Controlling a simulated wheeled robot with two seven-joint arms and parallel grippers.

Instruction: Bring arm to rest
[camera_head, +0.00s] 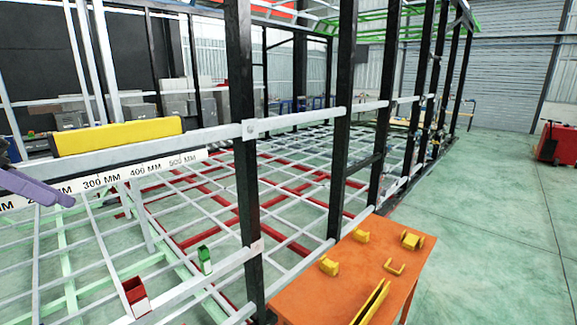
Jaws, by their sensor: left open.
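My left gripper (42,188) comes in from the left edge, with purple fingers near the marked ruler strip (145,172). It is open, and I see nothing held in it. Part of it is cut off by the picture edge. A long yellow bar (118,136) lies on the white rail (200,136), to the right of the gripper and apart from it. The trailer chassis (185,240) is a grid of white, red and green bars below. My right gripper is not in view.
Black upright posts (246,170) stand in front of the chassis. An orange table (340,281) at the lower right bears several yellow parts. A red bracket (136,294) and a green one (205,259) sit on the frame.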

